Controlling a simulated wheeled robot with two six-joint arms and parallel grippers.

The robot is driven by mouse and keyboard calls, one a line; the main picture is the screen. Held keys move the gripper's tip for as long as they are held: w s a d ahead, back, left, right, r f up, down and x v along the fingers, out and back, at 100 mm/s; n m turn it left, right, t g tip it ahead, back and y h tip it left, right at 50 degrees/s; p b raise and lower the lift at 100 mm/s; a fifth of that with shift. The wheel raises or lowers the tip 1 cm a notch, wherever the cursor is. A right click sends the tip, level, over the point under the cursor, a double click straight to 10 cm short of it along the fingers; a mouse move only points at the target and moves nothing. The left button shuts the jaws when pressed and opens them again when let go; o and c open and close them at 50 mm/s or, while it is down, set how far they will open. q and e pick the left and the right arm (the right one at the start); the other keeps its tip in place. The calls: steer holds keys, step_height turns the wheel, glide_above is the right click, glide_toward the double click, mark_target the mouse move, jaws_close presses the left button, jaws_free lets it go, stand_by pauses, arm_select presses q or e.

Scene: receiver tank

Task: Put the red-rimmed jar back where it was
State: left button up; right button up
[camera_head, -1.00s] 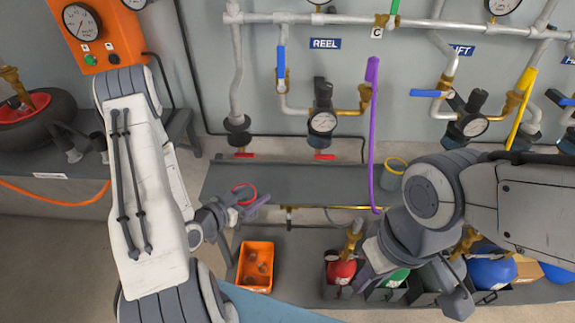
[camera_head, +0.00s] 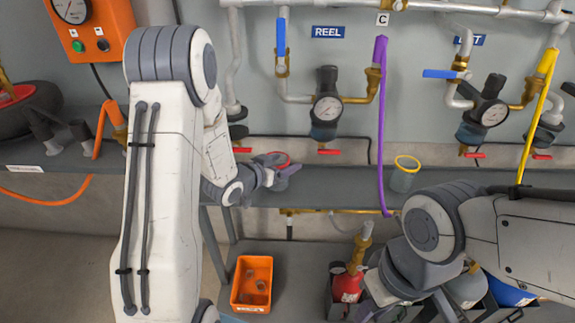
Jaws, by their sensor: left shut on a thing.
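The red-rimmed jar (camera_head: 280,157) is in the jaws of my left gripper (camera_head: 276,168). Its red rim shows above the fingers; most of its body is hidden by them. The jar appears in front of the grey shelf's (camera_head: 330,187) back edge, left of the middle. I cannot tell whether its base touches the shelf. My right gripper (camera_head: 410,309) is low at the bottom edge, its fingers spread apart with nothing seen between them, in front of the cylinders; its tips are partly cut off.
A yellow-rimmed jar (camera_head: 403,178) stands on the shelf to the right. A purple hose (camera_head: 381,130) hangs in front of the shelf. Gauges and valves (camera_head: 327,110) line the wall above. An orange bin (camera_head: 252,286) and a red cylinder (camera_head: 347,287) are below. The shelf between the jars looks clear.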

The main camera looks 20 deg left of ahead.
arm_select(q)
steer(key=x, duration=0.2)
steer(key=shift+w+d+f+b, duration=0.15)
steer(key=shift+w+b, duration=0.1)
steer(key=shift+b, duration=0.1)
steer(key=shift+f, duration=0.25)
steer(key=shift+f, duration=0.15)
steer(key=o, duration=1.4)
steer(key=shift+c, duration=0.2)
steer(key=p+v, duration=0.2)
steer(key=v, duration=0.8)
steer(key=shift+s+a+r, duration=0.1)
steer(key=shift+a+r, duration=0.15)
steer(key=shift+r, duration=0.05)
steer(key=shift+p+v, duration=0.9)
steer(key=shift+p, duration=4.1)
steer(key=shift+f, duration=0.15)
